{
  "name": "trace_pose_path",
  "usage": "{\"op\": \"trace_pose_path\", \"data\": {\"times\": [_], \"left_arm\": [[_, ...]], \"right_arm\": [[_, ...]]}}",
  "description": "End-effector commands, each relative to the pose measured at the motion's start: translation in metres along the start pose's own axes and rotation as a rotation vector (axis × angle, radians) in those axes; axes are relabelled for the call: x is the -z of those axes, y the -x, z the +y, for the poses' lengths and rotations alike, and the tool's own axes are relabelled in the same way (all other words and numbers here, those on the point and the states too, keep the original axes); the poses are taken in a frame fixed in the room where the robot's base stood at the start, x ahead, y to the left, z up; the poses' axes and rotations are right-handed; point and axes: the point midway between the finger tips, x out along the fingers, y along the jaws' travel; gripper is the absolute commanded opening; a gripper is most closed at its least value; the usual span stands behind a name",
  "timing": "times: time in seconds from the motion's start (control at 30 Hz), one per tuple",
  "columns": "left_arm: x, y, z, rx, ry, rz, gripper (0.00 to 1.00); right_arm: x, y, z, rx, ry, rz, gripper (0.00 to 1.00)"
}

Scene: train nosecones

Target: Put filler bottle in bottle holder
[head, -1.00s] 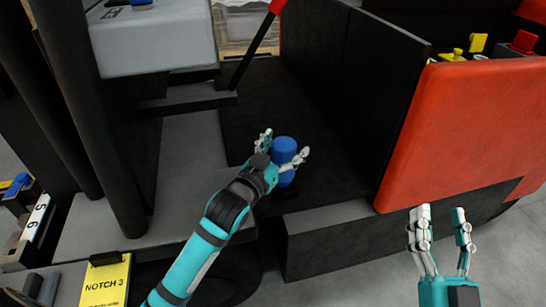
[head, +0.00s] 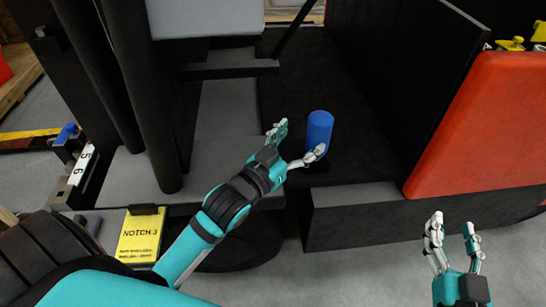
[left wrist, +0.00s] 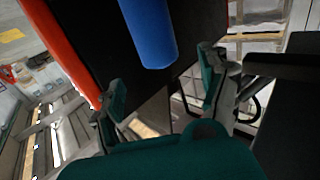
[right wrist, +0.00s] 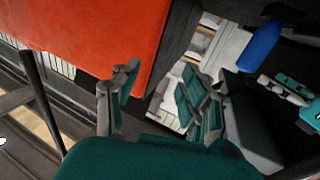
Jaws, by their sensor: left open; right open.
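The blue filler bottle (head: 319,128) is a plain cylinder standing upright on the dark platform. It also shows in the left wrist view (left wrist: 150,35), ahead of the fingers, and in the right wrist view (right wrist: 262,46). My left gripper (head: 302,136) is open, its fingertips close to the bottle on its near left side. One finger overlaps the bottle's lower edge in the head view; I cannot tell whether they touch. My right gripper (head: 453,230) is open and empty, in front of the red panel. I cannot make out a bottle holder.
A dark upright wall and a red panel (head: 480,125) stand right of the bottle. Dark posts (head: 140,100) and a light grey box (head: 205,18) are at the left. A yellow "NOTCH 3" sign (head: 140,236) is at the lower left. Dark platform around the bottle is clear.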

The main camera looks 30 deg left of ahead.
Motion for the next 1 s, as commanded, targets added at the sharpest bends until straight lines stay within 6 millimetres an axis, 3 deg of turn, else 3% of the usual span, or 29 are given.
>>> {"op": "trace_pose_path", "data": {"times": [0.2, 0.4, 0.57, 0.8, 1.0], "left_arm": [[0.000, 0.047, 0.000, 0.000, 0.000, -0.005, 0.78], [0.000, 0.074, 0.000, 0.000, 0.000, -0.003, 0.78], [-0.001, 0.083, 0.001, 0.001, 0.001, -0.009, 0.78], [-0.045, 0.081, 0.036, 0.001, 0.000, -0.248, 0.78], [-0.060, 0.083, 0.053, -0.022, -0.014, -0.343, 0.78]], "right_arm": [[-0.034, 0.009, 0.006, -0.013, 0.003, -0.207, 0.45], [-0.053, 0.017, 0.008, -0.019, 0.004, -0.314, 0.45], [-0.060, 0.020, 0.009, -0.021, 0.004, -0.350, 0.45], [-0.061, 0.021, 0.009, -0.021, 0.004, -0.358, 0.45], [-0.061, 0.021, 0.009, -0.021, 0.004, -0.357, 0.45]]}}
